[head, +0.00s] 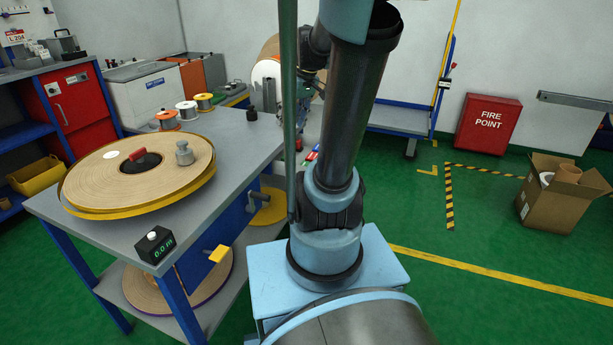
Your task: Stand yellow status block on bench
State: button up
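The grey-topped bench (245,150) with blue legs stands at the left. A small yellow piece (217,253) shows just off its near right side, below the top, beside a blue leg. It looks like a flat block, but I cannot tell whether it is the status block or a fitting, nor what bears it. No other clear candidate for a yellow block shows on the bench top. My arm rises from the bottom centre and leaves the frame at the top. I cannot make out my gripper or anything in it.
On the bench are a wide tape reel (130,175) with a grey weight (184,153), a black counter box (155,245) reading 0.0 m, and several small spools. A cardboard box (550,207) stands on the floor at right.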

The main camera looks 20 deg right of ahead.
jog(key=s+f+m+h, duration=0.1)
jog(key=s+f+m, duration=0.1)
jog(key=s+f, duration=0.3)
jog(key=s+f+m+h, duration=0.1)
jog(key=s+f+m, duration=0.2)
jog(key=s, duration=0.9)
notch_tip(320, 180, down, 3)
jog(key=shift+s+d+r+h, duration=0.2)
jog(key=shift+d+h, duration=0.1)
jog(key=shift+w+f, duration=0.2)
jog(key=shift+w, duration=0.2)
